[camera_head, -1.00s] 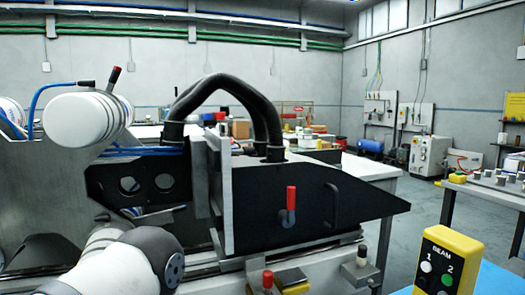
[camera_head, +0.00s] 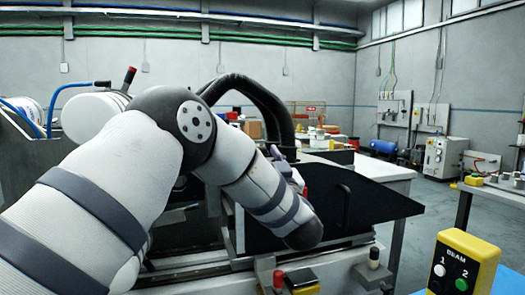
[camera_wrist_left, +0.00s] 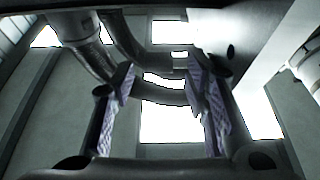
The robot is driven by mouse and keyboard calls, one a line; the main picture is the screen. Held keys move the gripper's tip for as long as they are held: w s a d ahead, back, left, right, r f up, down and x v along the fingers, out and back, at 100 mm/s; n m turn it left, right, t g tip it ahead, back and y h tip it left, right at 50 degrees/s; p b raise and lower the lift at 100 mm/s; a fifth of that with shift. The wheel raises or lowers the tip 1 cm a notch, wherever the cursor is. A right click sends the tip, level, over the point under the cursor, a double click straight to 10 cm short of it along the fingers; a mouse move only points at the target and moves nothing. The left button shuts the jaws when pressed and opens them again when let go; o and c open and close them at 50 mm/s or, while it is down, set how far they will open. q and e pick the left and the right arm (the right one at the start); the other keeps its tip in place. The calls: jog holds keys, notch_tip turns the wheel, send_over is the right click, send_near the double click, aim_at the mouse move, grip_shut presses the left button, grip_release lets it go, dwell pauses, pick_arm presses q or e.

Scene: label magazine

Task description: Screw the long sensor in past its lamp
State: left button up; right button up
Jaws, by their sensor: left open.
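I cannot pick out the long sensor for certain in either view. A yellow box marked BEAM (camera_head: 465,262) stands at the lower right of the head view, with a white round lamp 1 (camera_head: 439,270) and a green round lamp 2 (camera_head: 461,284). My left arm reaches across the black-sided machine (camera_head: 365,205), and its gripper is mostly hidden behind the arm in the head view. In the left wrist view my left gripper (camera_wrist_left: 162,100) is open, its two ridged pads apart, with nothing between them. Dark hoses show beyond the fingers. My right gripper is not in view.
Thick black hoses (camera_head: 262,98) arch over the machine behind my arm. A white roll (camera_head: 90,115) is at the left.

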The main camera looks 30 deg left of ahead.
pick_arm(q)
jog(key=shift+x, duration=1.55)
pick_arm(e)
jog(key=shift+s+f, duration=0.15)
pick_arm(q)
jog(key=shift+c, duration=0.6)
grip_shut()
jog(key=shift+s+r+g+h+p, duration=0.15)
jog(key=shift+r+g+h+p, duration=0.45)
jog(key=shift+h+p, duration=0.15)
jog(key=shift+f+h, duration=0.25)
jog(key=shift+f, duration=0.1)
jog(key=shift+w+f+g, duration=0.25)
jog(key=shift+f+g, duration=0.05)
jog(key=shift+f, duration=0.05)
jog(key=shift+o, duration=0.6)
grip_release()
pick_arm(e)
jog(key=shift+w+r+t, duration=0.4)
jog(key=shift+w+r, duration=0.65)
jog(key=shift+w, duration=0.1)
